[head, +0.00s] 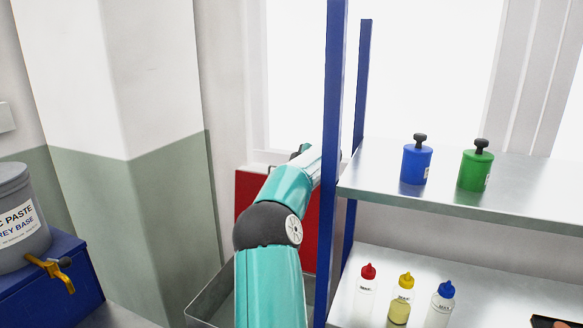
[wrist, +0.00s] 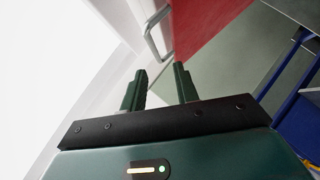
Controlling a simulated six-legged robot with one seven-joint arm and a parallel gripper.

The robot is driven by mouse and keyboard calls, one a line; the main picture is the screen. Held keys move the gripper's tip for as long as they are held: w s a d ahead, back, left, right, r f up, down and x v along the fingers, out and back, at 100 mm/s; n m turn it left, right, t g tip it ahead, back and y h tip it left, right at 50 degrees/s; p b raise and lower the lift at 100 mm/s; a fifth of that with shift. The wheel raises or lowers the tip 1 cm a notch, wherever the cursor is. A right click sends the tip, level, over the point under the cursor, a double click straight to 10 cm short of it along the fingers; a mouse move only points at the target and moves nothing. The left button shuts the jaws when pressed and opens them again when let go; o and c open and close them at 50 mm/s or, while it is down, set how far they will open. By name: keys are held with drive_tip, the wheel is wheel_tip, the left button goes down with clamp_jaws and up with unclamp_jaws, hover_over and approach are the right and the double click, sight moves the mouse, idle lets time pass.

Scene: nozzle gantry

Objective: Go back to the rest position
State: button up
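My gripper (wrist: 158,86) shows in the wrist view with its two dark green fingers apart and nothing between them. Beyond the fingers are a red panel with a metal handle and a pale floor. In the head view my teal arm reaches forward beside the blue shelf post, and the gripper itself is mostly hidden behind the arm and the post.
A shelf rack (head: 450,205) at right has a blue post (head: 334,120) close to my arm. A red cabinet (head: 250,190) stands behind. A grey bucket (head: 20,225) stands at left.

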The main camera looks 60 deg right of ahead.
idle(0.3)
drive_tip(key=w+a+r+m+t+h, duration=0.1)
drive_tip(key=w+a+r+m+h, duration=0.25)
drive_tip(key=a+r, duration=0.5)
drive_tip(key=w+a+r+m+t+h, duration=0.1)
drive_tip(key=w+a+r+m+h, duration=0.1)
drive_tip(key=w+a+r+m, duration=0.45)
drive_tip(key=s+a+f+g+y, duration=0.1)
drive_tip(key=s+a+f+y, duration=0.15)
drive_tip(key=a, duration=0.95)
drive_tip(key=s+a+f+n+g+y, duration=0.15)
drive_tip(key=a+f, duration=0.25)
drive_tip(key=a, duration=0.9)
drive_tip(key=s+a+f+m+g+y, duration=0.1)
drive_tip(key=s+a+f+y, duration=0.15)
drive_tip(key=a, duration=0.95)
drive_tip(key=s+a+f+n+g+y, duration=0.1)
drive_tip(key=s+a+f+n+y, duration=0.1)
drive_tip(key=s+a+f, duration=0.4)
drive_tip(key=s+a+f+n+g+y, duration=0.2)
drive_tip(key=s+a+f, duration=0.4)
drive_tip(key=a, duration=0.8)
drive_tip(key=shift+s+a+f+y, duration=0.2)
drive_tip(key=shift+s+a+y, duration=0.05)
drive_tip(key=shift+s+y, duration=0.45)
